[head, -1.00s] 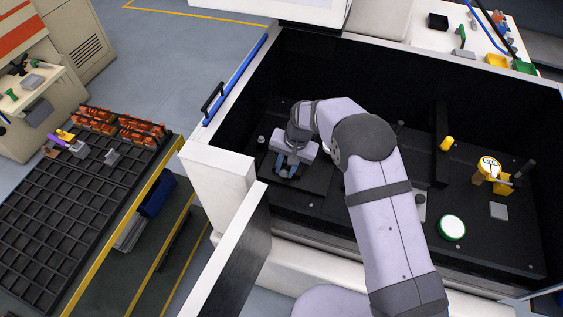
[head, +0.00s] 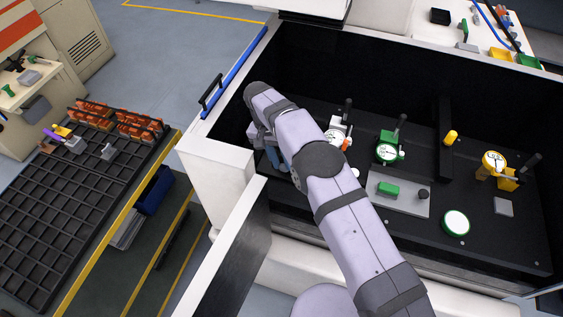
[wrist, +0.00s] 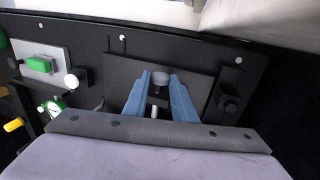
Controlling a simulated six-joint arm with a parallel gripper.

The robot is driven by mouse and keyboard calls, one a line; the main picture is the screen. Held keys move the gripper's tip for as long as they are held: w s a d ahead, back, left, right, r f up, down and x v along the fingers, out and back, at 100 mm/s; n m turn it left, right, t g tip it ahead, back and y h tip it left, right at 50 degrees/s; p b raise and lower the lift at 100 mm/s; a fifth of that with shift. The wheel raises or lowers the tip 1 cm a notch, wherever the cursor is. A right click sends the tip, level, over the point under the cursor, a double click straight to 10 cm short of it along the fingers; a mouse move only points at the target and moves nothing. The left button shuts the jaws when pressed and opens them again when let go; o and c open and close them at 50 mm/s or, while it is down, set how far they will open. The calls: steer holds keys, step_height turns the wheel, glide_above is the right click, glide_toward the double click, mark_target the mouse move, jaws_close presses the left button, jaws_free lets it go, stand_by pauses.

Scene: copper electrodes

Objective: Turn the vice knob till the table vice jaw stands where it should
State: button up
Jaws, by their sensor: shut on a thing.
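My gripper (wrist: 160,95) has blue fingers, closed around a grey round-topped knob (wrist: 160,77) in the wrist view. The knob stands over a dark plate (wrist: 192,70) on the black bench. Below the knob, a small dark part and a pale rod show between the fingers. I cannot make out the vice jaw or its position. In the head view, my gripper (head: 275,158) is at the left end of the black enclosure, and my arm hides the knob and most of the plate.
A black block with a round part (wrist: 230,103) stands right of the gripper in the wrist view. A grey plate with a green button (head: 388,188), a green dial gauge (head: 388,152), a white dial gauge (head: 340,138) and a yellow gauge (head: 493,163) stand to the right. The enclosure's left wall is close.

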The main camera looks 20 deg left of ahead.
steer(key=o, duration=0.9)
steer(key=shift+o, duration=0.2)
steer(key=shift+r, duration=0.1)
steer(key=p+v, duration=0.2)
steer(key=v, duration=0.3)
steer(key=shift+a+r, duration=0.1)
steer(key=shift+r, duration=0.25)
steer(key=shift+c, duration=0.4)
